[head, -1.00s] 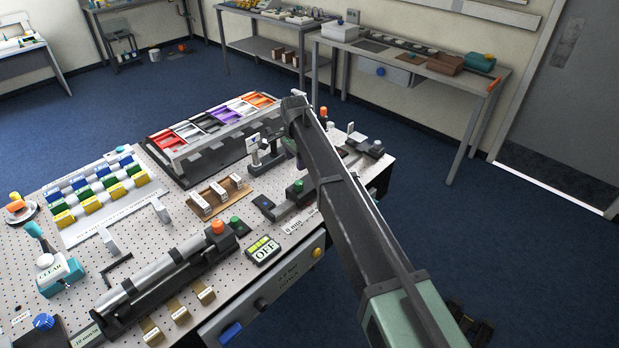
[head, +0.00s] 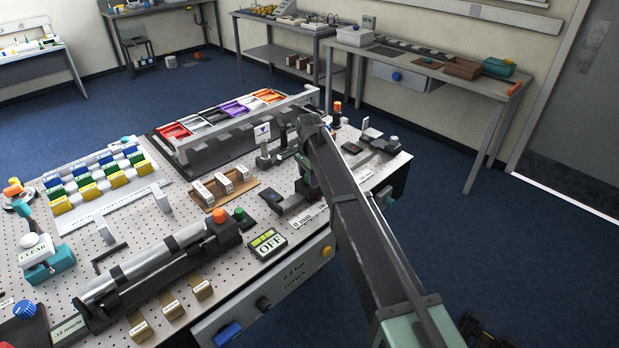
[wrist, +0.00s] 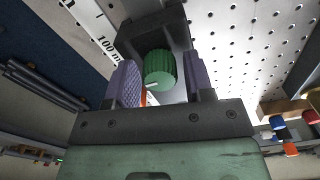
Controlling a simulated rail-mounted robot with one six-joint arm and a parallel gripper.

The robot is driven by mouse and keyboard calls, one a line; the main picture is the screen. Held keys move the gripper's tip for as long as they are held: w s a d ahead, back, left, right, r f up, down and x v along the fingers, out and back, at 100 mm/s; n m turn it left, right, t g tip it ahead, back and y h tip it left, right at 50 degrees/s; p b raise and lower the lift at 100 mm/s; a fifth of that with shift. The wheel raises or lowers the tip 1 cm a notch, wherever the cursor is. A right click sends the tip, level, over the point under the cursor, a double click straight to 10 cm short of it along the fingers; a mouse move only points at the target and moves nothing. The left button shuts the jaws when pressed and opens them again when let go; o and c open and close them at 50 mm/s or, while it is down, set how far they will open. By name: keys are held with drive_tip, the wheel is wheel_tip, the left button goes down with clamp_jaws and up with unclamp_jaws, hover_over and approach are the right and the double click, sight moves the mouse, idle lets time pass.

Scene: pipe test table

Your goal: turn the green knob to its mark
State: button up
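The green knob (wrist: 160,68) is a ribbed cylinder with a short white line near its lower edge in the wrist view. It stands between the two purple finger pads of my gripper (wrist: 161,86). A narrow gap shows on each side of the knob, so the gripper looks open around it, not clamped. A small orange-red mark (wrist: 143,97) shows beside the knob near the left pad; what it belongs to is partly hidden. In the head view my arm comes down at the dark slide unit (head: 291,203) with its mm label, and the knob is hidden there.
A dark frame (wrist: 154,22) surrounds the knob's far side, near a mm scale (wrist: 104,38). A small post with a blue-marked sign (head: 262,133) stands close left of my arm. A wooden rack (head: 224,186) and the OFF display (head: 267,243) are farther left on the perforated table.

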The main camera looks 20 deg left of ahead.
drive_tip(key=c, duration=0.7)
drive_tip(key=shift+o, duration=0.2)
drive_tip(key=shift+n, duration=0.4)
drive_tip(key=n, duration=0.3)
drive_tip(key=shift+n, duration=0.4)
drive_tip(key=n, duration=0.4)
drive_tip(key=shift+n, duration=0.3)
drive_tip(key=n, duration=0.4)
drive_tip(key=shift+n, duration=0.3)
drive_tip(key=n, duration=0.4)
